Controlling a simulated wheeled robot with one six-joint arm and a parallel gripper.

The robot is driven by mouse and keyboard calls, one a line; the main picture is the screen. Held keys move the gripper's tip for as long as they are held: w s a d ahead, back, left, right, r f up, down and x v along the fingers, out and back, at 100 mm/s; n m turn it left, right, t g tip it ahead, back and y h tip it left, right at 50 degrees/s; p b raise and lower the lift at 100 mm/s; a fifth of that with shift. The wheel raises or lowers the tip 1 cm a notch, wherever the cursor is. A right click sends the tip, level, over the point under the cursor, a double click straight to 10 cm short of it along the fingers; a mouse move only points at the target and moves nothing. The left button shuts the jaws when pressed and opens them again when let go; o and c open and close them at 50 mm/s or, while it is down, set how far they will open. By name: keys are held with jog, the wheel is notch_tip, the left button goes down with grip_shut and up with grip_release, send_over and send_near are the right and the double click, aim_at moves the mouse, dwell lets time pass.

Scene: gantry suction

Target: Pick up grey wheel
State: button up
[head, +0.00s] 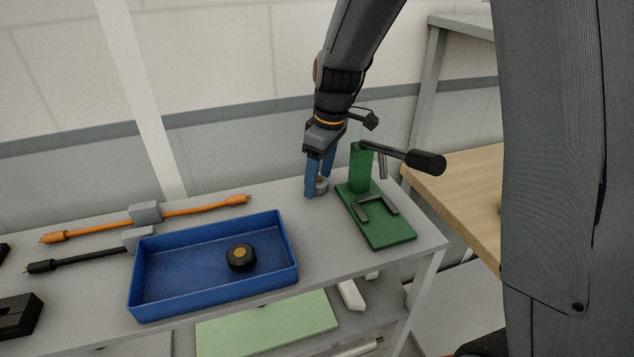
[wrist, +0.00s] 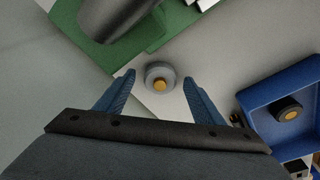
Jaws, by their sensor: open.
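The grey wheel (wrist: 158,69) is a small round grey disc with an orange-yellow centre. In the wrist view it sits between the tips of my gripper (wrist: 160,78), slightly beyond them. My gripper (head: 319,192) is open, with two blue fingers pointing down at the back of the grey table. In the head view the grey wheel (head: 321,185) shows partly between the fingers, beside the green press. I cannot tell whether a finger touches it.
A green press (head: 391,233) with a black-handled lever (head: 425,161) stands close on the right. A blue tray (head: 153,309) holds a black wheel (head: 241,258). Orange (head: 206,206) and black (head: 74,262) cable-like tools lie at the left. Bare table lies between tray and press.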

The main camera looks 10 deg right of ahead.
jog(key=shift+f, duration=0.15)
jog(key=c, duration=1.2)
